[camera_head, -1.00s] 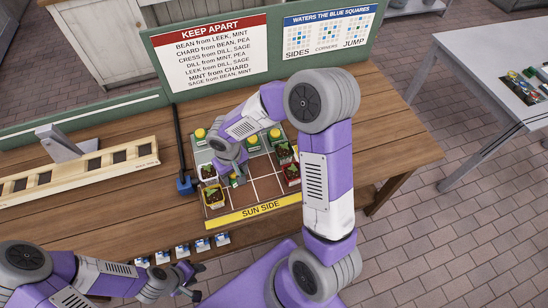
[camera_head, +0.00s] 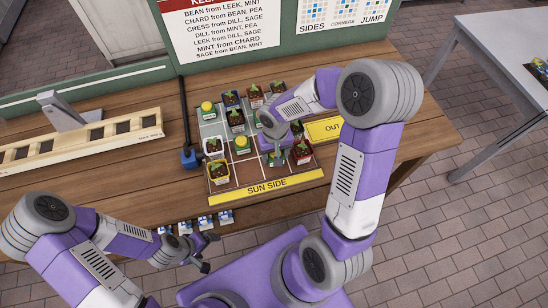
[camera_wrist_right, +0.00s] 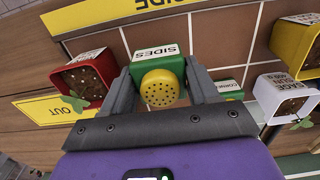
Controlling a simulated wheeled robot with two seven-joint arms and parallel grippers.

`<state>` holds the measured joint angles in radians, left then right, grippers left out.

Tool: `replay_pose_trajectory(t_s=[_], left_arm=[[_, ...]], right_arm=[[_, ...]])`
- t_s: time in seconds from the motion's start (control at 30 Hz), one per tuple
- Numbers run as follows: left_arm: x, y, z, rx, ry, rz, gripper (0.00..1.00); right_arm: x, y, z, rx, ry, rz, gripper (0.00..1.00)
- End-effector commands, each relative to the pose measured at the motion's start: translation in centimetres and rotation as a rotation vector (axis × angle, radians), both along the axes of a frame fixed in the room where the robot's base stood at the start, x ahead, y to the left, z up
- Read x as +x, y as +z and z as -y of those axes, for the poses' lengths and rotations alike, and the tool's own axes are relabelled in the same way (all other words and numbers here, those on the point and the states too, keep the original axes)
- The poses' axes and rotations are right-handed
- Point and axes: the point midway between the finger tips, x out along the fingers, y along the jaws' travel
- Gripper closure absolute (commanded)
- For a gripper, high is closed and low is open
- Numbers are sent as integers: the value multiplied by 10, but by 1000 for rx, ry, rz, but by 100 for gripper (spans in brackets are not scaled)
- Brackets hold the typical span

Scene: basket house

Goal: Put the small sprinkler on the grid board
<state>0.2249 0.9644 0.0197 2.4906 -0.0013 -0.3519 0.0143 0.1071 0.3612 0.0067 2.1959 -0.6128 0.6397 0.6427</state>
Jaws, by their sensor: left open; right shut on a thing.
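The grid board (camera_head: 262,175) lies on the wooden table with pots on it, its yellow SUN SIDE strip at the front. My right gripper (camera_wrist_right: 161,90) is shut on a small green sprinkler (camera_wrist_right: 158,88) with a yellow perforated head and a SIDES label. In the head view the right gripper is over the board's right front part, largely hidden by the arm. I cannot tell whether the held sprinkler touches the board. A green CORNERS sprinkler (camera_wrist_right: 229,88) shows beyond one finger. My left gripper (camera_head: 206,252) is open and empty by the table's front edge.
A red pot (camera_head: 301,152) stands close to the right gripper. A yellow pot (camera_head: 218,174) and a white pot (camera_head: 213,147) stand at the board's left. A yellow OUT label (camera_head: 323,129) lies at right. A wooden rack (camera_head: 80,146) is at left.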

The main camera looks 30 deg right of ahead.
Motion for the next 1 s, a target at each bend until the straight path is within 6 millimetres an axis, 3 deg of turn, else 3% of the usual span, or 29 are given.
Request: replay_pose_trajectory(t_s=[0.2, 0.6, 0.63, 0.7, 0.8, 1.0], left_arm=[[0, -10, 0, 0, 0, 0, 15], [0, -14, 0, 0, 0, 0, 15], [0, -13, 0, 0, 0, 0, 15], [0, -12, 0, 0, 0, 0, 15], [0, -12, 0, 0, 0, 0, 15], [0, -12, 0, 0, 0, 0, 15]], right_arm=[[0, -32, 0, 1, 3, -3, 75], [0, -37, 0, 0, 1, 0, 75], [0, -37, 0, 0, 1, 0, 37], [0, -36, 0, 0, 1, -1, 27], [0, -36, 0, 0, 1, -1, 15], [0, -36, 0, 0, 1, -1, 15]])
